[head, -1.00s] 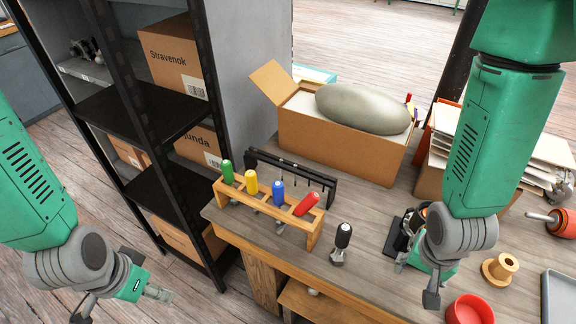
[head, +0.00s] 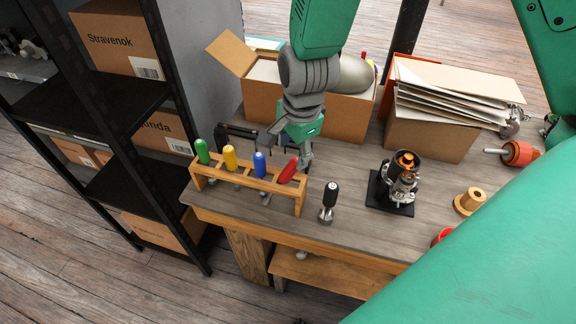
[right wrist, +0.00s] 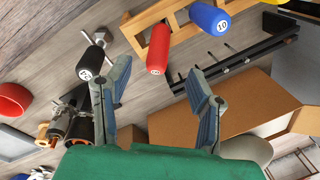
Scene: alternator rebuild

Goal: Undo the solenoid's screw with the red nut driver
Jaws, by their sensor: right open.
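The red nut driver (head: 288,171) leans in the right end of the wooden rack (head: 240,180). My right gripper (head: 286,152) is open just above and behind its handle. In the right wrist view the red handle (right wrist: 158,48) shows between the two spread fingers (right wrist: 158,82), near their tips; I see no grip on it. The alternator (head: 398,183) stands upright on a black base (head: 379,199), right of the rack, with an orange and black part on top. The solenoid's screw is too small to make out. My left gripper is out of view.
Green (head: 202,151), yellow (head: 230,157) and blue (head: 259,163) drivers share the rack. A black-handled driver (head: 330,194) stands just right of it. Boxes (head: 430,138) line the back. A wooden spool (head: 469,201) sits right of the alternator.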

